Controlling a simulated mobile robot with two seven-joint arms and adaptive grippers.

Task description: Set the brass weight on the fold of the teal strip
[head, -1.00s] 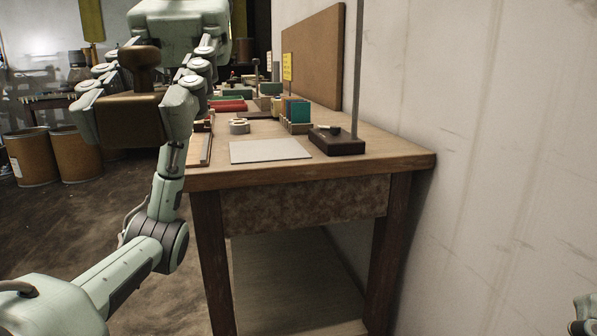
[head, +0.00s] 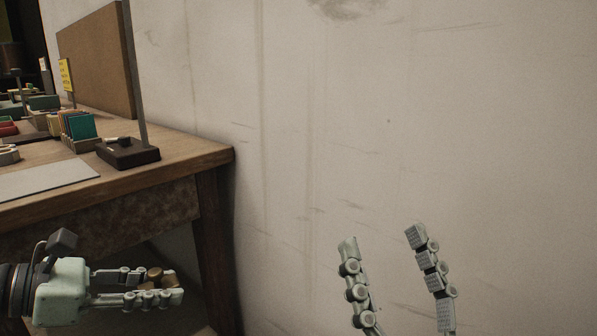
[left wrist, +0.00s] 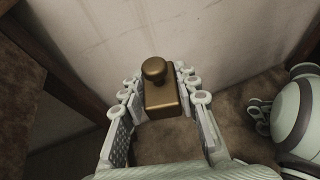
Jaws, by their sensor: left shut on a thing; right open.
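My left gripper (head: 150,286) is at the lower left of the head view, in front of the table and below the level of its top. It is shut on the brass weight (head: 161,276), which is partly hidden by the fingers. In the left wrist view the brass weight (left wrist: 161,96) is a block with a round knob, held between the fingers. My right gripper (head: 388,240) is open and empty in front of the wall, right of the table. I cannot make out the teal strip; a teal item (head: 82,126) stands in a small rack on the table.
The wooden table (head: 190,160) ends at the left of the head view. A grey sheet (head: 45,180) lies near its front edge. A dark block with an upright post (head: 130,153) stands at the corner. A pale wall (head: 300,120) fills the right side.

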